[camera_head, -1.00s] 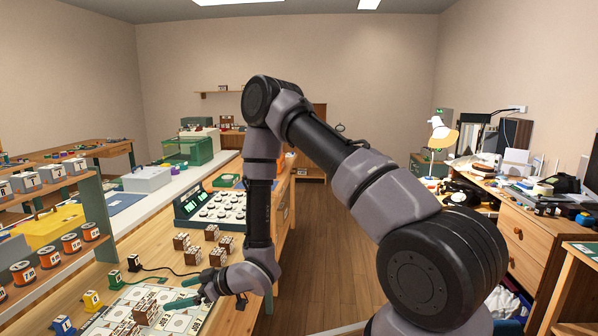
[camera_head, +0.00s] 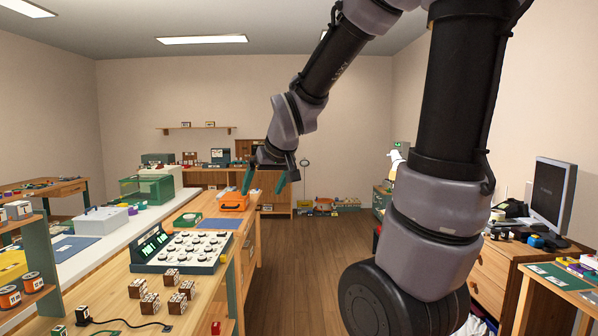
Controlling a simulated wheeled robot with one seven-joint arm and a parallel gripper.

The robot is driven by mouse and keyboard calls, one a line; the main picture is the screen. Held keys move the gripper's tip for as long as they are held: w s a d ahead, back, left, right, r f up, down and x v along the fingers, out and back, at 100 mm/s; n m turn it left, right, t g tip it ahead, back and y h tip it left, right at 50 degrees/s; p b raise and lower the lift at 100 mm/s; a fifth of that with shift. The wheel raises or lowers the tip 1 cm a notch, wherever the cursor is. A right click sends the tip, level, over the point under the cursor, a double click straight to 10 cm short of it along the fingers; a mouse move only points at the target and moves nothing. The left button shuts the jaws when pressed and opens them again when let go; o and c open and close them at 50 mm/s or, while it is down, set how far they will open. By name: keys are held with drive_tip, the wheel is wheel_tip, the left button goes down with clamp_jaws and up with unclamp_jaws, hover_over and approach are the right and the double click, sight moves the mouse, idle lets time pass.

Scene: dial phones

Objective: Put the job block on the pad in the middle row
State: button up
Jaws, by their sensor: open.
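Several brown-and-white marked blocks stand in a loose group on the wooden bench (camera_head: 120,297); one is the front block (camera_head: 150,304), another the rear block (camera_head: 171,278). Their markings are too small to read, so I cannot tell whether the job block is among them. The board with the pads is not in this view. My gripper (camera_head: 263,190) is raised high beyond the blocks, its two teal fingers apart, with nothing visible between them.
A dial console (camera_head: 183,249) with a green display stands behind the blocks. A black cable (camera_head: 125,322) lies in front of them. A shelf of spools (camera_head: 33,282) stands at left. The floor (camera_head: 310,255) right of the bench is clear.

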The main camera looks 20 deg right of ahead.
drive_tip(key=s+d+r+m, duration=0.1)
drive_tip(key=s+r+m, duration=0.1)
drive_tip(key=s, duration=0.6)
drive_tip(key=s+d+r+m+g, duration=0.1)
drive_tip(key=s+r, duration=0.3)
drive_tip(key=s, duration=0.4)
drive_tip(key=shift+d+m+y, duration=0.35)
drive_tip(key=shift+m+y, duration=0.05)
drive_tip(key=shift+m, duration=0.4)
